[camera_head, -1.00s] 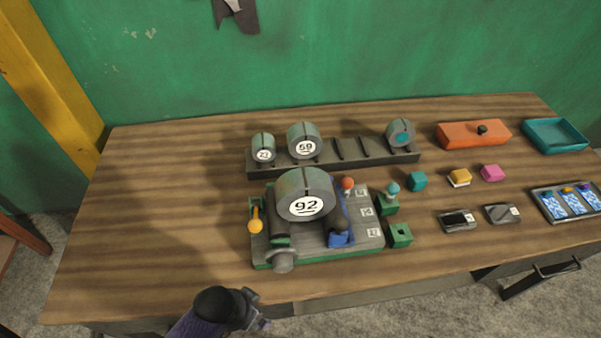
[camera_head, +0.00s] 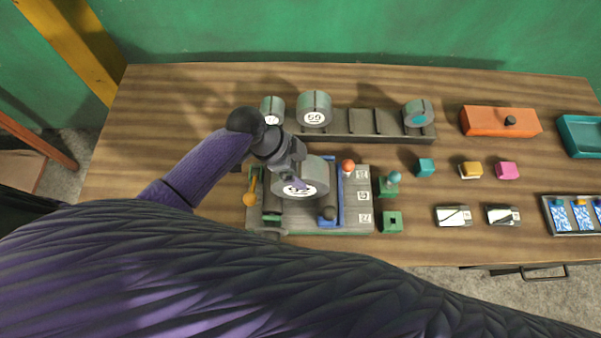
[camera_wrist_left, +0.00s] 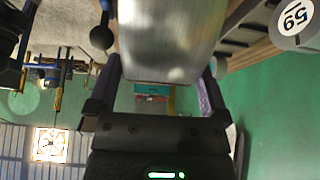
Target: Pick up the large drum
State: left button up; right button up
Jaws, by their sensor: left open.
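The large drum (camera_head: 316,176), a grey metal cylinder with a white number label, lies on the green-and-grey fixture (camera_head: 345,212). My left gripper (camera_head: 298,172) is over the drum and hides part of it and of its label. In the left wrist view the drum's brushed metal side (camera_wrist_left: 168,38) fills the space in front of and between the open fingers of my left gripper (camera_wrist_left: 160,68). I cannot tell whether the fingers touch it. My right gripper is not in view.
Behind, a dark rack (camera_head: 350,122) holds smaller drums, one marked 59 (camera_head: 314,108). An orange box (camera_head: 500,122) stands right. The table's left side is clear.

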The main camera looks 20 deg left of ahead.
pick_arm(q)
jog(key=shift+x, duration=1.15)
grip_shut()
jog(key=shift+r, duration=0.1)
jog(key=shift+r, duration=0.35)
notch_tip(320, 180, up, 9)
jog(key=shift+r+p, duration=0.15)
jog(key=shift+p, duration=0.6)
